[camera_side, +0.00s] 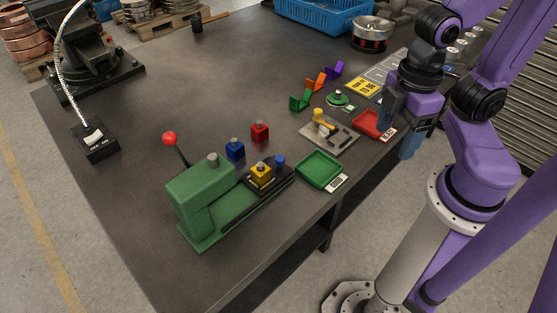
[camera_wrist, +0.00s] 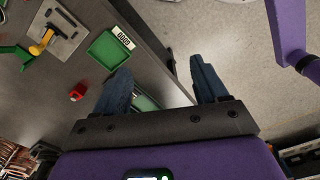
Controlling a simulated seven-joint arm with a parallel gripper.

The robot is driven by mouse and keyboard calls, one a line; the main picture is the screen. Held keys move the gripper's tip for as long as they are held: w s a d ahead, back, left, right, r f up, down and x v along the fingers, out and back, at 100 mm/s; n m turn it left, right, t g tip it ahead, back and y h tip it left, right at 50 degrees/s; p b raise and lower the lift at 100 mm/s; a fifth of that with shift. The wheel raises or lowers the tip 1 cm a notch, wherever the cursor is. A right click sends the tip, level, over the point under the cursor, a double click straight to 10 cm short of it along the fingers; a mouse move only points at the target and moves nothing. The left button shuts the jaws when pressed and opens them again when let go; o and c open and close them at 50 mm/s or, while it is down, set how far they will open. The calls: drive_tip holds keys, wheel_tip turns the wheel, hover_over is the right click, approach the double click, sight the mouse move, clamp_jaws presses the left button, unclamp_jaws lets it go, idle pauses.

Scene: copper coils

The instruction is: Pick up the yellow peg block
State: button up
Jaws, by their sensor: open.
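The yellow peg block (camera_side: 261,173) sits upright on the dark bed of the green press (camera_side: 200,198) in the side view, beside a blue knob (camera_side: 280,160). A blue peg block (camera_side: 235,149) and a red peg block (camera_side: 260,132) stand on the table behind it. The red one also shows in the wrist view (camera_wrist: 77,92). My gripper (camera_side: 396,143) is open and empty near the table's right edge, well to the right of the yellow block. In the wrist view my gripper (camera_wrist: 160,64) has its fingers apart; the yellow block is not visible there.
A green tray (camera_side: 337,181), a clamp fixture with a yellow handle (camera_side: 322,124) and a red tray (camera_side: 386,133) lie between my gripper and the press. Coloured V-shaped pieces (camera_side: 316,82) stand farther back. The table's left middle is clear.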

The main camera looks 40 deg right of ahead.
drive_tip(key=m, duration=1.3)
hover_over(260, 164)
wheel_tip(260, 164, down, 3)
drive_tip(key=f, duration=1.2)
drive_tip(key=shift+s+d+f, duration=0.1)
drive_tip(key=shift+s+f, duration=0.05)
drive_tip(key=shift+s, duration=0.05)
drive_tip(key=shift+w+f, duration=0.15)
drive_tip(key=shift+f, duration=2.55)
drive_tip(key=c, duration=1.2)
